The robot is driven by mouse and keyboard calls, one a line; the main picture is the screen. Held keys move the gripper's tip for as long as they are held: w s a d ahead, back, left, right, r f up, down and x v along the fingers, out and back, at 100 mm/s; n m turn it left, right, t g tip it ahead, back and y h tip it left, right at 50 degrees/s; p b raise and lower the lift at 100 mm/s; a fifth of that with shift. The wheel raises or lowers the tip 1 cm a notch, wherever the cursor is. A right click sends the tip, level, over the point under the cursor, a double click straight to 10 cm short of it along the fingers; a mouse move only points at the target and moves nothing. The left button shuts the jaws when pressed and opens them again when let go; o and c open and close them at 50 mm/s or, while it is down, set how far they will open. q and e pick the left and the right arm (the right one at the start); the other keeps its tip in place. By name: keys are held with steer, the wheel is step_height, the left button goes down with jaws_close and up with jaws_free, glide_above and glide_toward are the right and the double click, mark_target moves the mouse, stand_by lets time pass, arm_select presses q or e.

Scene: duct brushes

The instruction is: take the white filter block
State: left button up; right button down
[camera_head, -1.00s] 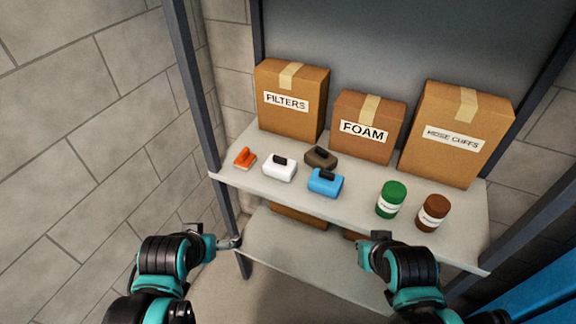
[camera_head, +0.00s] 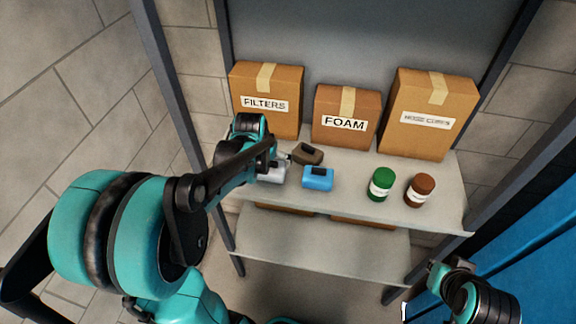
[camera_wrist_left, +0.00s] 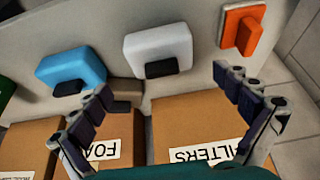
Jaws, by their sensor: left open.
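The white filter block (camera_head: 273,175) lies on the upper shelf, partly hidden by my left arm in the head view. In the left wrist view the white block (camera_wrist_left: 160,45) shows whole, with a dark grip on its side. My left gripper (camera_head: 280,158) is above the shelf at the block. In the wrist view its fingers (camera_wrist_left: 163,78) are spread wide, with the block beyond and between them; nothing is held. My right gripper (camera_head: 437,271) is low at the right, away from the shelf; its jaws are too small to read.
A blue block (camera_head: 318,178) and a brown block (camera_head: 307,153) lie close to the white one. An orange block (camera_wrist_left: 241,28) lies on its other side. Green (camera_head: 380,184) and brown (camera_head: 420,190) jars stand rightward. Boxes labelled FILTERS (camera_head: 264,85), FOAM (camera_head: 345,105) and another (camera_head: 430,100) line the back.

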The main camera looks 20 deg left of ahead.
mark_target(270, 165)
arm_select(q)
steer(key=b+x, duration=0.2)
steer(key=x, duration=0.5)
steer(key=shift+w+a+f, duration=0.1)
steer(key=shift+w+f, duration=0.15)
steer(key=shift+f, duration=0.05)
steer(key=c, duration=1)
